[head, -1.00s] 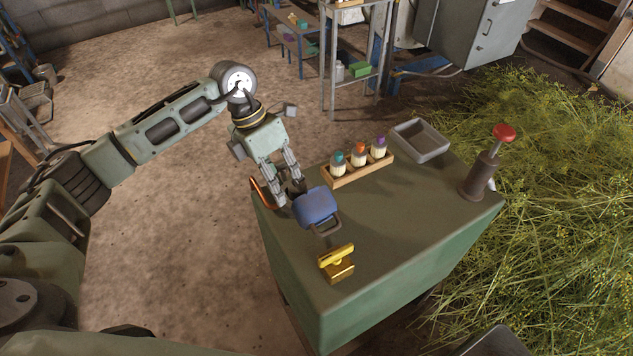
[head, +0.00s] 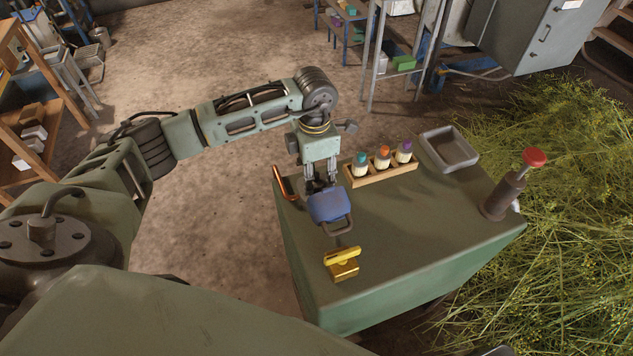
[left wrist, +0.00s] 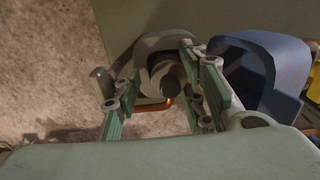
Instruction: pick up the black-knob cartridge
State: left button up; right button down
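The black-knob cartridge shows in the left wrist view as a dark round knob (left wrist: 168,82) on a grey rounded body, at the table's edge. My left gripper (left wrist: 165,98) points down over it, with one finger on each side of the knob and the fingers apart. I cannot tell whether either finger touches it. In the head view my left gripper (head: 319,187) is at the table's far left corner, just behind a blue container with a handle (head: 329,205). There the fingers and the container mostly hide the cartridge. My right gripper is not in view.
On the green table (head: 420,235) stand a brass piece (head: 342,264), a wooden rack (head: 370,179) with three capped vials, a grey tray (head: 449,149) and a red-topped plunger (head: 505,192). An orange-copper loop (head: 281,181) is at the left edge, close to the gripper. The table's middle is clear.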

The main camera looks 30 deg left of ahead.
pick_arm(q)
jog(key=shift+s, duration=0.1)
grip_shut()
jog(key=shift+r, duration=0.1)
dwell(0.3)
